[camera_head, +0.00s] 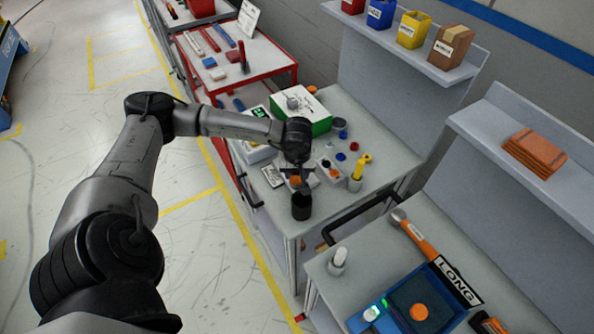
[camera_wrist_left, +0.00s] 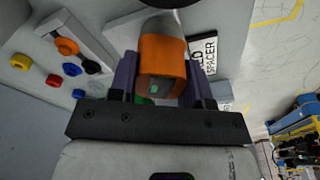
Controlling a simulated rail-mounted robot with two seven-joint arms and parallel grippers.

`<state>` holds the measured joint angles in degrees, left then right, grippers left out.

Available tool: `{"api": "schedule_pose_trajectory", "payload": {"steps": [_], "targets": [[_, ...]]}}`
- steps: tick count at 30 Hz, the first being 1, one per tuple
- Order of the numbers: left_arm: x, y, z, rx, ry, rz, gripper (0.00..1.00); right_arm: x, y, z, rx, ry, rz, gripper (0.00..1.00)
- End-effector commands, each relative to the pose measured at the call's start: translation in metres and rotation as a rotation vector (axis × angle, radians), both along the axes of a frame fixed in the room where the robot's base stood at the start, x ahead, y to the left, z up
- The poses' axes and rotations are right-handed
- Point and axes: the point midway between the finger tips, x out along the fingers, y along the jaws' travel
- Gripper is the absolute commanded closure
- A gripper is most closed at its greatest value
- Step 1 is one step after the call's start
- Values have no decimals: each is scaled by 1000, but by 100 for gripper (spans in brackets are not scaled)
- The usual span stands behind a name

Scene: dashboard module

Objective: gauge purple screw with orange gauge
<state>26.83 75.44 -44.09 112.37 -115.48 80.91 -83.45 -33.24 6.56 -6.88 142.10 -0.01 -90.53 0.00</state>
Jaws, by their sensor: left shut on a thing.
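My left gripper (camera_head: 300,178) is over the workbench, near its front edge. In the left wrist view the left gripper (camera_wrist_left: 160,80) is shut on an orange piece with a grey rounded end, likely the orange gauge (camera_wrist_left: 162,62). A bit of orange shows at the fingers in the head view. A black cylinder (camera_head: 301,207) stands just in front of the gripper in the head view. I cannot tell whether the held piece touches it. I cannot make out the purple screw in either view. My right gripper is not in view.
The workbench (camera_head: 385,150) holds a green and white box (camera_head: 305,112), a yellow-topped piece (camera_head: 361,167) and small red and blue caps. A label plate reading "SPACER" (camera_wrist_left: 205,55) lies beside the gripper. A second bench holds a blue device (camera_head: 410,300) and an orange-handled hammer (camera_head: 412,235).

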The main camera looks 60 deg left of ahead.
Motion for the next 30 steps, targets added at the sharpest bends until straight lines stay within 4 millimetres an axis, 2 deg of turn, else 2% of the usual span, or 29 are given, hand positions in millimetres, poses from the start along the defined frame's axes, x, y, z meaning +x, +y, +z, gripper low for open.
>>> {"api": "schedule_pose_trajectory", "payload": {"steps": [14,15,24,30], "targets": [[0,0,-5,0,0,0,82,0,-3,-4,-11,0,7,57],[0,0,-4,0,0,0,53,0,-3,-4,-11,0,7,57],[0,0,-4,0,0,0,26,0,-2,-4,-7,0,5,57],[0,0,-4,0,0,0,26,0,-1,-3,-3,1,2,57]]}}
